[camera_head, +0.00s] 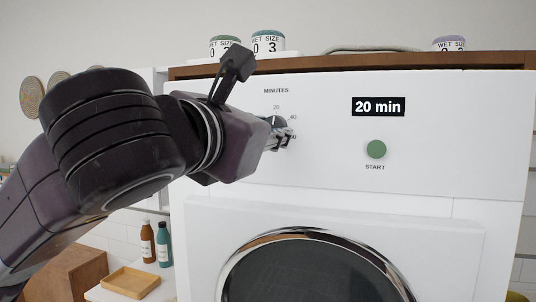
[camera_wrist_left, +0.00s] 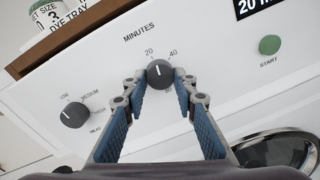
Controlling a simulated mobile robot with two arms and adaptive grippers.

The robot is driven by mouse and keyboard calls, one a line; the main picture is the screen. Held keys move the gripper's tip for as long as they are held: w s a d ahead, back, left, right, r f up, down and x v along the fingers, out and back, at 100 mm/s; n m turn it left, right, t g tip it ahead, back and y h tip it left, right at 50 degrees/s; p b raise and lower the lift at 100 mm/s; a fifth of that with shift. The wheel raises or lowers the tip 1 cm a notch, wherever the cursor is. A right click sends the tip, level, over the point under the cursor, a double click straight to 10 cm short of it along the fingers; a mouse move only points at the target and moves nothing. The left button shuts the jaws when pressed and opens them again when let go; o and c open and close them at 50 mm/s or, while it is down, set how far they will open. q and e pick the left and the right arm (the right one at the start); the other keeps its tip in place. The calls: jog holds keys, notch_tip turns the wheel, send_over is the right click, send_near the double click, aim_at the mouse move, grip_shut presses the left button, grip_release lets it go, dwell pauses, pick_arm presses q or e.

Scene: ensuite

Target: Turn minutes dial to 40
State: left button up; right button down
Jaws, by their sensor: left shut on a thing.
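The minutes dial (camera_wrist_left: 159,74) is a dark round knob with a white pointer line on the white machine front (camera_head: 450,150). In the left wrist view its pointer is aimed upward, close to the 20 mark, with 40 to the right. The display (camera_head: 378,106) reads "20 min". My left gripper (camera_wrist_left: 159,83) has its two fingers on either side of the dial, shut on it. In the head view the left gripper (camera_head: 276,138) and its wrist hide most of the dial. My right gripper is not in view.
A green START button (camera_head: 376,149) is right of the dial. A second knob (camera_wrist_left: 74,115) with heat labels is to the left. Tins (camera_head: 268,43) stand on the wooden top (camera_head: 400,62). A round glass door (camera_head: 312,270) is below.

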pick_arm(q)
jog(key=shift+r+m+y+b, duration=0.15)
jog(key=shift+m+y+b, duration=0.15)
jog(key=shift+m+b, duration=3.55)
pick_arm(e)
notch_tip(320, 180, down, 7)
jog(key=p, duration=0.1)
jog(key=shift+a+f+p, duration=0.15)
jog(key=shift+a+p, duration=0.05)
jog(key=shift+p, duration=0.15)
pick_arm(q)
jog(key=shift+m, duration=1.05)
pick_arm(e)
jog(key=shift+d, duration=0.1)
pick_arm(q)
jog(key=o, duration=1.1)
jog(key=shift+s, duration=0.1)
jog(key=shift+o, duration=0.3)
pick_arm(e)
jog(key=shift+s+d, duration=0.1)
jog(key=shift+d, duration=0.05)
pick_arm(q)
jog(key=shift+s, duration=0.1)
